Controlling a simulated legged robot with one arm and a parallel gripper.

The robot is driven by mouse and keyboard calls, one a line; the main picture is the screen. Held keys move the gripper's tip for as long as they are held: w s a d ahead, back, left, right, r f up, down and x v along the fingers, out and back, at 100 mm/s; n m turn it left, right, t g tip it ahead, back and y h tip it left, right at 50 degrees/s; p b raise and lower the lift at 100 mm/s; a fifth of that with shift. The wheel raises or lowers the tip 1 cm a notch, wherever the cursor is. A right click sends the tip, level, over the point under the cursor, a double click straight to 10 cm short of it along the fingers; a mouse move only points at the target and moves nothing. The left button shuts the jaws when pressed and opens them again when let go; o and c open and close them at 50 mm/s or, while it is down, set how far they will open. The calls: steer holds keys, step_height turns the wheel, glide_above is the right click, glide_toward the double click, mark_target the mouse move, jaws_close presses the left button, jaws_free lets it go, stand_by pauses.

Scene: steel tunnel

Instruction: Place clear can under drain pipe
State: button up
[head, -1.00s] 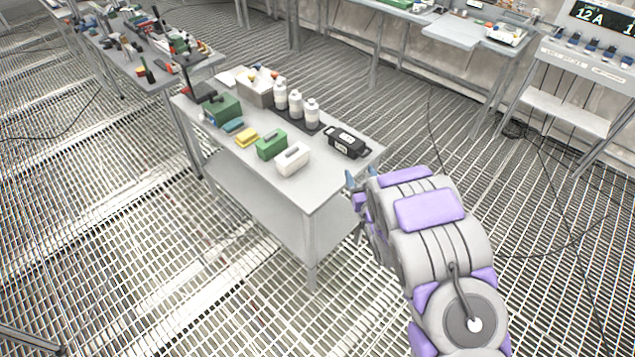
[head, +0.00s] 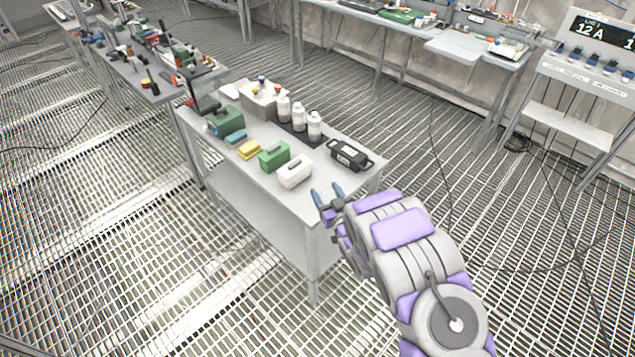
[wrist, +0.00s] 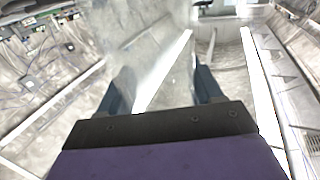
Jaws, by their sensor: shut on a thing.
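My gripper (head: 328,197) is beside the right front corner of the near steel table, with its blue fingertips pointing up and away. In the wrist view my gripper (wrist: 160,88) has its two dark fingers on either side of a see-through, faintly outlined clear can (wrist: 150,50). The fingers are shut on it. The can's far end runs out of the top of the wrist view, and I cannot make it out in the head view. I cannot pick out a drain pipe in either view.
The near table (head: 232,168) holds several white bottles (head: 299,117), a black case (head: 350,156), a white box (head: 295,174) and green boxes (head: 274,155). A console (head: 590,62) stands at the upper right. Cables lie on the open grated floor (head: 510,220).

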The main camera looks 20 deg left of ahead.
steer(key=w+a+f+b, duration=0.3)
steer(key=w+a, duration=0.4)
steer(key=w, duration=0.3)
steer(key=shift+w+a+f, duration=0.25)
steer(key=shift+w+f, duration=0.15)
steer(key=shift+f, duration=0.3)
steer(key=shift+f, duration=0.15)
steer(key=o, duration=1.3)
steer(key=shift+o, duration=0.2)
steer(key=shift+f, duration=0.15)
steer(key=p+v, duration=0.3)
steer(key=v, duration=1.4)
steer(key=shift+d, duration=0.3)
